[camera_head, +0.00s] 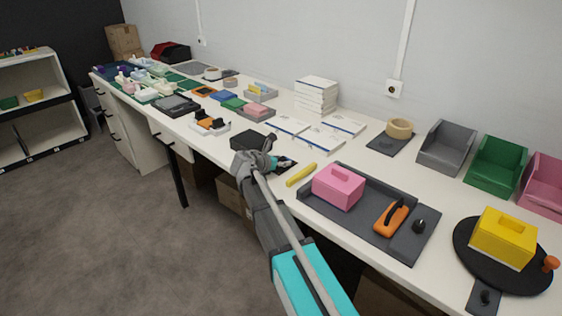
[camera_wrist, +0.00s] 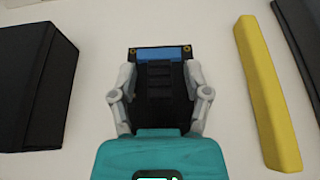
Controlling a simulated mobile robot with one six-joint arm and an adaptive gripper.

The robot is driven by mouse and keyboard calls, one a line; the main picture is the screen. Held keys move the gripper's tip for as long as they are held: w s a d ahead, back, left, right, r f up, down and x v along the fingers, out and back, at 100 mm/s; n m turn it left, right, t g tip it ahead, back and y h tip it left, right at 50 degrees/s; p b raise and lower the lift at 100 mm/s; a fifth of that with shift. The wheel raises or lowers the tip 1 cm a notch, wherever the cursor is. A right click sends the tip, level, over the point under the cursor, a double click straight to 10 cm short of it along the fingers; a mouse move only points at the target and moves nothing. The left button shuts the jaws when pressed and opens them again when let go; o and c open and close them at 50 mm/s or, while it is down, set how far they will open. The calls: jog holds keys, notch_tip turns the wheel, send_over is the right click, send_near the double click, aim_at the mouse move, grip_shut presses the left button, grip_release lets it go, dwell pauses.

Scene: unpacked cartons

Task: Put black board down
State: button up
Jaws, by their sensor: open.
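The black board (camera_head: 288,165) lies on the white table near its front edge, partly hidden by my gripper. In the wrist view the far end of the board (camera_wrist: 186,56) shows dark, with gold dots at its corners and a blue strip between them. My gripper (camera_wrist: 161,84) is open, low over the board, with a finger on either side of it. In the head view my gripper (camera_head: 274,161) reaches in from the front. Whether the fingers touch the board cannot be told.
A black box (camera_wrist: 38,88) stands left of my gripper and a yellow bar (camera_wrist: 266,92) lies to its right. Further right is a dark tray (camera_head: 352,221) holding a pink block (camera_head: 338,187) and an orange-handled tool (camera_head: 391,217). White booklets (camera_head: 319,138) lie behind.

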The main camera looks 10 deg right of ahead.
jog(key=shift+r, duration=0.15)
jog(key=shift+s+a+r+p, duration=0.15)
jog(key=shift+s+a+p, duration=0.05)
jog(key=shift+p, duration=0.1)
jog(key=p+v, duration=0.4)
jog(key=v, duration=0.7)
jog(key=shift+a, duration=0.15)
jog(key=shift+s, duration=0.1)
